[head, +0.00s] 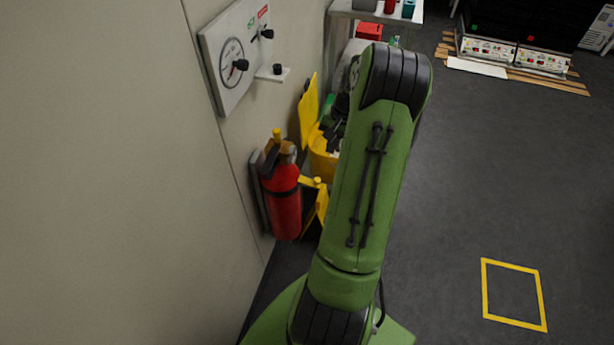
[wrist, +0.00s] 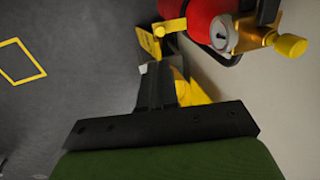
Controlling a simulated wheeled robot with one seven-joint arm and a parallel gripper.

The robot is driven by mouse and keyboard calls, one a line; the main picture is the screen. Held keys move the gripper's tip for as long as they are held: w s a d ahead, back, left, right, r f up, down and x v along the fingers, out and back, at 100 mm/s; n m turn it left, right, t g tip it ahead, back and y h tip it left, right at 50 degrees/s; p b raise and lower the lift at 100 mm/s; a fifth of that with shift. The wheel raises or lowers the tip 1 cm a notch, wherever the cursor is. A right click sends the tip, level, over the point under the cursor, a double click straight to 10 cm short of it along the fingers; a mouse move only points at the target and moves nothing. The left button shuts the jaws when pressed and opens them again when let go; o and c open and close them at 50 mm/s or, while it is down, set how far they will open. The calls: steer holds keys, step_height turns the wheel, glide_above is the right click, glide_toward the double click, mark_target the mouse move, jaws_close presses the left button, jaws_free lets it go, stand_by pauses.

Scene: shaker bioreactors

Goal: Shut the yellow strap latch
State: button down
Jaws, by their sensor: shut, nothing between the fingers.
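The red fire extinguisher (head: 284,205) stands upright against the wall, left of my arm. A yellow strap latch (head: 313,183) juts out from its right side, away from the red body. In the wrist view the yellow latch (wrist: 171,27) shows at the top, beside the red cylinder (wrist: 205,14). My gripper (wrist: 157,68) is shut and empty, with its tips just below the latch in that picture. I see no clear contact. In the head view my arm mostly hides the gripper.
A wall panel with a gauge (head: 232,62) and black knobs is above the extinguisher. A yellow bin (head: 322,155) with a raised lid stands behind it. A bench (head: 400,14) is at the back. The floor on the right is open, with a yellow square (head: 514,294).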

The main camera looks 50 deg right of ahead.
mark_target(319, 180)
steer(key=f+b, duration=0.1)
steer(key=f, duration=0.3)
steer(key=w+f+b, duration=0.1)
steer(key=f, duration=0.4)
steer(key=w+a+f+b, duration=0.1)
steer(key=f, duration=0.3)
steer(key=shift+w+f, duration=0.25)
steer(key=shift+f, duration=0.15)
